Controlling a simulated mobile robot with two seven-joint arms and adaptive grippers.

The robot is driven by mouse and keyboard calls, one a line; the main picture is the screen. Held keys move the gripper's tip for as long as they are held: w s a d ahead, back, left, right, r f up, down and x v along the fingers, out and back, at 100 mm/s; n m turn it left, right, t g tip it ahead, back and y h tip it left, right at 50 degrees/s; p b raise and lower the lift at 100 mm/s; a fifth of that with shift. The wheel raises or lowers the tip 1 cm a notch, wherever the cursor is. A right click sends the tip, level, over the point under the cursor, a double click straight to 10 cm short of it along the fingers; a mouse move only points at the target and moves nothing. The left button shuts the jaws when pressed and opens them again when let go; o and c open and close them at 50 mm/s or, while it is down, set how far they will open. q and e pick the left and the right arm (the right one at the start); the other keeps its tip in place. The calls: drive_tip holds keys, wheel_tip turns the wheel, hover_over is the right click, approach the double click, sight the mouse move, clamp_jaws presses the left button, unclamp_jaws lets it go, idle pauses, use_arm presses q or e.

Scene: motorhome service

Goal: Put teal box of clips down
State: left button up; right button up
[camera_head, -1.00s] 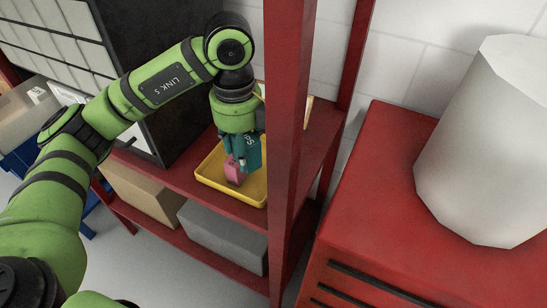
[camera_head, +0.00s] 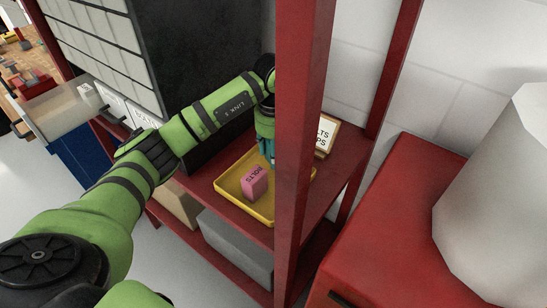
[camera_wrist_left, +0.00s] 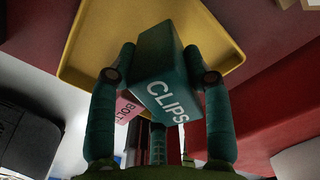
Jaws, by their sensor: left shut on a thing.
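The teal box of clips (camera_wrist_left: 152,62) is between the two fingers of my left gripper (camera_wrist_left: 160,72) in the left wrist view, with its CLIPS label showing. The gripper is shut on it. The yellow tray (camera_wrist_left: 85,48) lies beyond the box; I cannot tell whether the box touches it. In the head view, the tray (camera_head: 233,201) sits on the red shelf, and a red post hides most of my left gripper and the box. A pink box of bolts (camera_head: 254,182) stands in the tray, left of the gripper. My right gripper is not in view.
The red post (camera_head: 300,150) stands in front of the tray's right part. A labelled box (camera_head: 327,136) stands on the shelf right of the post. A dark cabinet (camera_head: 205,75) is behind my left arm. A red cabinet (camera_head: 400,220) bears a white cylinder (camera_head: 500,195).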

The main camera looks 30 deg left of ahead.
use_arm(q)
wheel_tip(320, 180, down, 3)
drive_tip(key=shift+f+p, duration=0.15)
drive_tip(key=shift+p, duration=0.5)
drive_tip(key=shift+f, duration=0.2)
drive_tip(key=o, duration=1.2)
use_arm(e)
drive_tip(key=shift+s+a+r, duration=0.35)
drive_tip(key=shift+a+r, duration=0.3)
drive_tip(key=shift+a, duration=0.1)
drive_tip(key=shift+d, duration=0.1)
